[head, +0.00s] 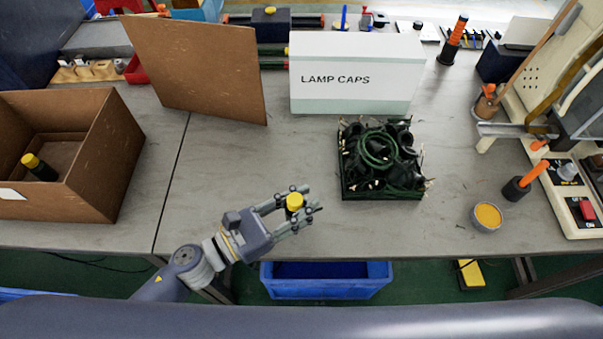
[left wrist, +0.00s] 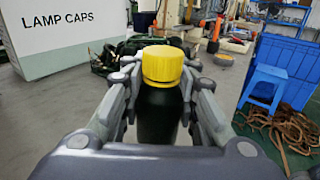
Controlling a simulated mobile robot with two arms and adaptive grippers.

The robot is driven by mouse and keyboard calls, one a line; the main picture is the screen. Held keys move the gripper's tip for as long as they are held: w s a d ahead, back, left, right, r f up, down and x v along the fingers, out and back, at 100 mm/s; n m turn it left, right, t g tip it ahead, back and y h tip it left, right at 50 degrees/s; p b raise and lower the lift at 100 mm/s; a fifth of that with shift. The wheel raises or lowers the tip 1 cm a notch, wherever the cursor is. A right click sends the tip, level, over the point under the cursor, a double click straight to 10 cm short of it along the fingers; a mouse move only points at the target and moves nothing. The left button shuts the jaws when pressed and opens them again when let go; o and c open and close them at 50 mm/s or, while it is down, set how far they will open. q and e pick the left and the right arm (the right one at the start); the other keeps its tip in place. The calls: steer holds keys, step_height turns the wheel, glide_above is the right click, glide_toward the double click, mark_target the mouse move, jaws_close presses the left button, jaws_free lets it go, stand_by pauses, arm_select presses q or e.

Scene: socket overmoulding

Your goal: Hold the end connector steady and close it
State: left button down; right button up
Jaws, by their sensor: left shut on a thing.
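The end connector (left wrist: 158,115) is a dark cylinder with a yellow cap (left wrist: 162,64) on its top end. My left gripper (head: 297,207) is shut on it, with fingers on both sides of the dark body in the left wrist view. The connector looks upright. The fingers hide part of its body, and I cannot tell how tightly the cap sits. My right gripper is not in view.
A white LAMP CAPS box (head: 350,95) and brown board (head: 190,65) stand behind. A cardboard box (head: 110,165) at left holds a similar yellow-capped piece (head: 38,166). The table between is clear.

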arm_select(q)
steer(key=w, duration=0.7)
steer(key=shift+w+f, duration=0.3)
steer(key=shift+f, duration=0.1)
steer(key=shift+w, duration=0.5)
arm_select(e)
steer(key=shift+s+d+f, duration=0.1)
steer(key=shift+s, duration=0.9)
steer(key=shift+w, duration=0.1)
